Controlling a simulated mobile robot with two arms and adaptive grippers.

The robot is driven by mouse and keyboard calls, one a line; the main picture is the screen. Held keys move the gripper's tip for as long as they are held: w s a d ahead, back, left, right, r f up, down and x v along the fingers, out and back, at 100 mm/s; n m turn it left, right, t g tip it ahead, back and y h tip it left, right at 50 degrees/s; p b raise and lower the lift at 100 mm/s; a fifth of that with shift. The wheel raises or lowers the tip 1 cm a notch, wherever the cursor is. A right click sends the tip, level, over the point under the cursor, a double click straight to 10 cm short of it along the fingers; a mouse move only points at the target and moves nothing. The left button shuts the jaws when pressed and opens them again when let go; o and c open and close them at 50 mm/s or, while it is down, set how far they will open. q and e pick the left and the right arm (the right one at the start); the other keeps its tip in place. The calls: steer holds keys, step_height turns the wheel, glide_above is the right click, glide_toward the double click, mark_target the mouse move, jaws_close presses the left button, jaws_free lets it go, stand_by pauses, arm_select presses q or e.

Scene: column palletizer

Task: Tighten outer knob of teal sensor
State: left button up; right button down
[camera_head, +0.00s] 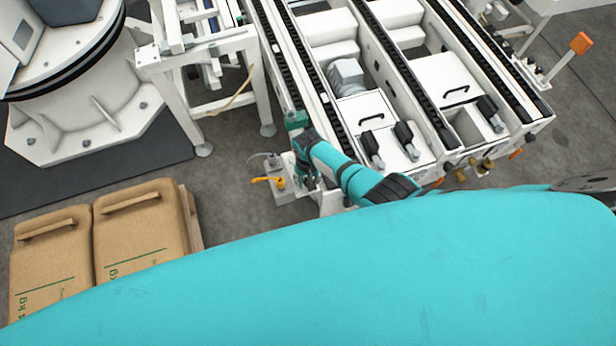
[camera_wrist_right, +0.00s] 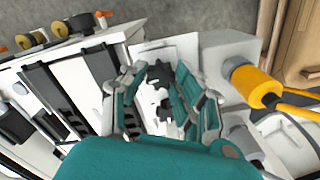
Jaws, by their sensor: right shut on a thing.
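The teal sensor (camera_head: 297,119) is a small block on the near left corner of the white conveyor frame, in the head view. My right gripper (camera_head: 304,176) is at that corner, just below and in front of the sensor block, pointing down. In the right wrist view my right gripper (camera_wrist_right: 161,88) has its two teal and grey fingers on either side of a small dark knob (camera_wrist_right: 160,76) in front of a pale plate, and it is shut on it. The fingers and wrist partly hide the knob, and the head view does not show it clearly. My left gripper is not in view.
A grey box with a yellow cable plug (camera_head: 278,182) stands close beside the gripper; the plug also shows in the wrist view (camera_wrist_right: 252,87). The conveyor (camera_head: 375,112) lies to the right. Brown sacks (camera_head: 140,228) lie at lower left. My teal body covers the bottom.

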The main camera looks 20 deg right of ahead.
steer(key=shift+m, duration=0.6)
steer(key=c, duration=1)
jaws_free()
step_height(320, 180, up, 12)
steer(key=shift+d+f, duration=0.1)
